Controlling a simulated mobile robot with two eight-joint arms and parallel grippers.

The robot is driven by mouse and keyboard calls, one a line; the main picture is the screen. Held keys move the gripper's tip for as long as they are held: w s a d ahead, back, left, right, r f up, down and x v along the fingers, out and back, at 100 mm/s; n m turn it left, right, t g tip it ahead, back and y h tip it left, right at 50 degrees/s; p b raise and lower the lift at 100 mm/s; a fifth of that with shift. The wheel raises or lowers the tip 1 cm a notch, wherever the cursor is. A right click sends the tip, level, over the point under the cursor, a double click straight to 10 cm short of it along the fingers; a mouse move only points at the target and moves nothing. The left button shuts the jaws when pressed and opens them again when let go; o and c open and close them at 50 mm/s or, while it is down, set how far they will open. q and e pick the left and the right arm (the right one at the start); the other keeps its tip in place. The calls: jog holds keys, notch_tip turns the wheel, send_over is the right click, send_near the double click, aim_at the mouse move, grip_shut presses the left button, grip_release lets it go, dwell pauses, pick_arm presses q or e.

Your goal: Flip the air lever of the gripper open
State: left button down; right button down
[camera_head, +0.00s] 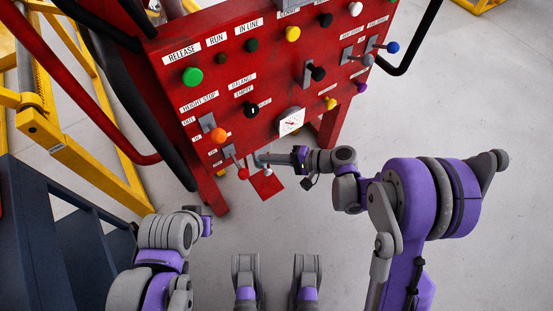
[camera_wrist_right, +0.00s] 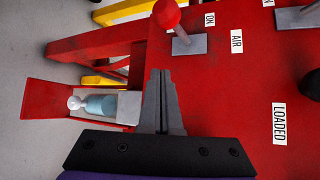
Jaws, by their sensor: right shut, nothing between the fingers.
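The red-knobbed lever (camera_head: 243,174) stands at the lower edge of the red control panel. In the right wrist view the red knob (camera_wrist_right: 167,13) sits on a grey plate (camera_wrist_right: 190,43) beside the AIR and ON labels. My right gripper (camera_head: 260,157) is shut and empty, just right of this lever in the head view. Its closed fingertips (camera_wrist_right: 160,72) lie below the lever's plate in the wrist view, apart from the knob. My left arm shows at lower left in the head view, but its fingers do not show.
A white-knobbed part (camera_head: 268,171) is close to the right gripper and shows left of the fingers in the wrist view (camera_wrist_right: 75,102). An orange knob (camera_head: 218,134) and a green button (camera_head: 193,76) are on the panel.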

aim_at(238, 165)
jog(key=s+a, duration=0.1)
jog(key=a, duration=0.2)
jog(key=s+a, duration=0.1)
jog(key=shift+s+a+b, duration=0.2)
jog(key=shift+s+b, duration=0.15)
jog(key=shift+b, duration=0.05)
jog(key=shift+r+h+p, duration=0.2)
jog(key=shift+h+p, duration=0.1)
jog(key=shift+p, duration=0.05)
jog(key=shift+s+r+m+g+h+p, duration=0.1)
jog(key=shift+r+m+g+h+p, duration=0.3)
jog(key=shift+r+m+g+p, duration=0.15)
